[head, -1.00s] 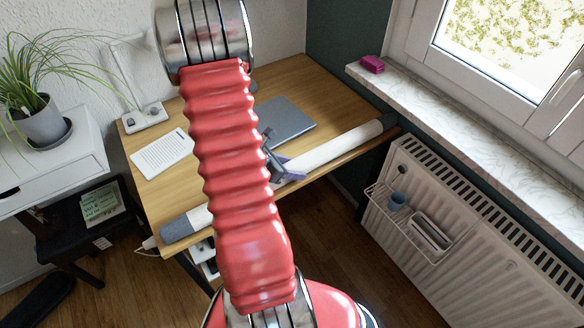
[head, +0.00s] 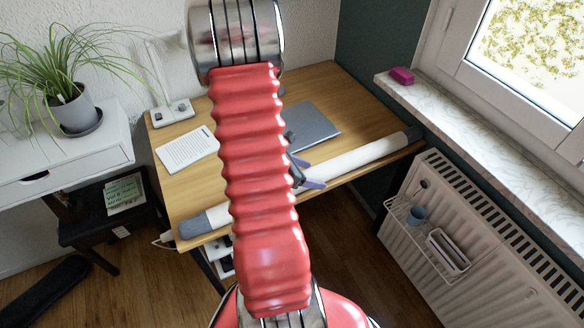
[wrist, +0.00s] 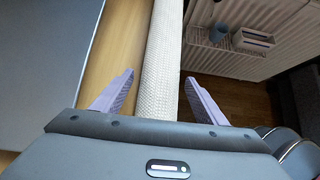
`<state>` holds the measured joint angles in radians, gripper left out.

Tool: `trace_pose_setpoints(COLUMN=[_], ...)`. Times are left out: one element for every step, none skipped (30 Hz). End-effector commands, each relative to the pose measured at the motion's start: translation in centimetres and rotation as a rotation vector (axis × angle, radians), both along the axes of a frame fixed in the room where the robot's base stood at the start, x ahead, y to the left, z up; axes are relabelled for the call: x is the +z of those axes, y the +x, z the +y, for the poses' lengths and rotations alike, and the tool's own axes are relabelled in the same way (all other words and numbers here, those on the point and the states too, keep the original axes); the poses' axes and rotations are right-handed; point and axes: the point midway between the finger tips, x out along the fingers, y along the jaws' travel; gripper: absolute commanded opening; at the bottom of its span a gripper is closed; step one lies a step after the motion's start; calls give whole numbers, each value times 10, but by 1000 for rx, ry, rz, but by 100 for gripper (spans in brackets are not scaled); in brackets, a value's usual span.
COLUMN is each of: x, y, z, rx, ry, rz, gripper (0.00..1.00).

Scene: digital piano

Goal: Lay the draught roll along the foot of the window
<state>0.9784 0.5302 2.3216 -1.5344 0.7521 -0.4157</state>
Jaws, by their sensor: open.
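The draught roll (head: 360,156) is a long white roll with grey ends. It lies along the front edge of the wooden desk. My arm hides part of its middle in the head view. My gripper (wrist: 159,76) is open, with pale purple fingers. In the wrist view the white roll (wrist: 163,55) runs between the fingers, with a gap on each side; I cannot tell how far it lies below them. The window (head: 520,60) is at the upper right, above a marbled sill (head: 470,135).
A pink block (head: 401,75) sits on the sill's far end. Below the sill is a white radiator (head: 480,225) with a wire basket holding a blue cup (head: 416,215). A grey laptop (head: 305,127) and a white tablet (head: 187,150) lie on the desk. The sill's middle is clear.

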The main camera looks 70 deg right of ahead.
Motion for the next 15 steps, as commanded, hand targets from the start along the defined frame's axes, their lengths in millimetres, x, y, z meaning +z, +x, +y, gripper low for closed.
trace_pose_setpoints(x=[6,8,12,15,18,22,25,28,32,35,38,42,45,48,53], y=[4,6,8,9,10,12,14,15,18,21,23,25,27,29,32], z=[3,5,9,11,14,17,20,22,25,28,30,33,36,38,41], rx=[1,2,1,2,3,1,3,2,4,3,3,2,3,4,4], ry=[-3,-3,-3,-2,-3,-3,-3,-2,-2,-4,-4,-3,-4,-2,-2], rz=[-1,-2,-1,-1,-1,-1,-1,-3,-3,-3,-3,-2,-3,-3,-3], gripper=[66,66,66,66,66,66,66,66,66,66,66,66,66,66,66])
